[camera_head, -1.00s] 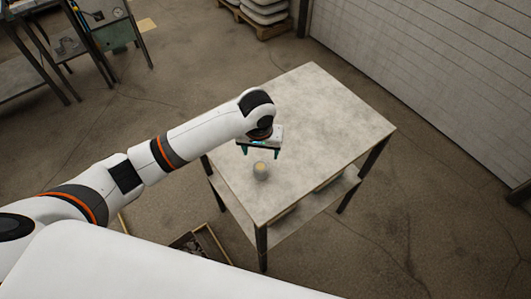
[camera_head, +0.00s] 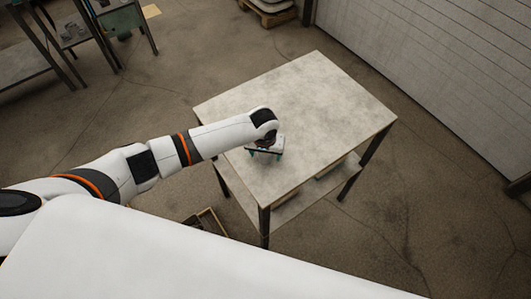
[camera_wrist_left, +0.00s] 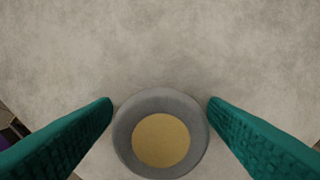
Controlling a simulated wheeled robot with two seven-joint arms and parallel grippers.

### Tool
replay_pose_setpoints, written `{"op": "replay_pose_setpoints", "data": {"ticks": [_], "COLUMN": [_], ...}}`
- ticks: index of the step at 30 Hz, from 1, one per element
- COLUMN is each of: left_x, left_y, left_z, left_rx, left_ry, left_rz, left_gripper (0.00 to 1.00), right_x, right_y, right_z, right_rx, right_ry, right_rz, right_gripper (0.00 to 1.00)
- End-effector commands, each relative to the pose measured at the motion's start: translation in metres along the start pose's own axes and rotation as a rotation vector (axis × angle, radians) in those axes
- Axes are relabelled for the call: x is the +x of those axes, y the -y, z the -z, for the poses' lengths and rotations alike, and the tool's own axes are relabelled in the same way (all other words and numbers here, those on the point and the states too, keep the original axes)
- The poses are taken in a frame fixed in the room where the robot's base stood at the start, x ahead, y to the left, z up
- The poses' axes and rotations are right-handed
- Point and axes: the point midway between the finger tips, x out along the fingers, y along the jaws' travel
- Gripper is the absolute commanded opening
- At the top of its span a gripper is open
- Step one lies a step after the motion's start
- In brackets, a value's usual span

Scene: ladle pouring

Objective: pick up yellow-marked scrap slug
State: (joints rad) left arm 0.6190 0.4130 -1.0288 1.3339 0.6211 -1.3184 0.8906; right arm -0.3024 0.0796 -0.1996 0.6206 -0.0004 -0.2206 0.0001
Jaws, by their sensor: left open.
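The scrap slug (camera_wrist_left: 122,135) is a grey round piece with a yellow disc on its top, seen in the left wrist view at the lower middle. It stands on the table (camera_head: 310,100). My left gripper (camera_wrist_left: 160,112) is open, with one teal finger on each side of the slug. A narrow gap seems to show between each fingertip and the slug. In the head view my left gripper (camera_head: 264,155) is low over the table's near left part and hides the slug. My right gripper is in neither view.
The rest of the tabletop is bare. A lower shelf (camera_head: 290,207) runs under the table. An open box (camera_head: 207,222) is on the floor near the table's left side. A workbench stands at the far left and a pale wall (camera_head: 430,70) at the right.

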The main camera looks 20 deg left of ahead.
Motion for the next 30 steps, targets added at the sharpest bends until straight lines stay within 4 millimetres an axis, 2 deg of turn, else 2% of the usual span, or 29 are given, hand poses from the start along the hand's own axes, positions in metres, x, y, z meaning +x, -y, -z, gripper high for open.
{"op": "replay_pose_setpoints", "data": {"ticks": [2,12,19,22,30], "left_x": [0.000,-0.001,-0.002,-0.010,-0.061], "left_y": [0.000,0.000,0.001,0.001,0.001], "left_z": [0.000,0.000,-0.001,-0.003,-0.011], "left_rx": [0.000,0.000,0.000,0.000,0.001], "left_ry": [0.000,0.000,0.002,0.003,0.005], "left_rz": [0.000,0.001,0.002,0.003,0.005], "left_gripper": [0.68,0.14,0.14,0.14,0.14], "right_x": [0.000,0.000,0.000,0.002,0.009], "right_y": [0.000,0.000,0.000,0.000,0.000], "right_z": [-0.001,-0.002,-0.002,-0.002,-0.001], "right_rx": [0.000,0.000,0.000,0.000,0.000], "right_ry": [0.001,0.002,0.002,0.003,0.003], "right_rz": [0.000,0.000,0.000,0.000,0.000], "right_gripper": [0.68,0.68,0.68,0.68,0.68]}}
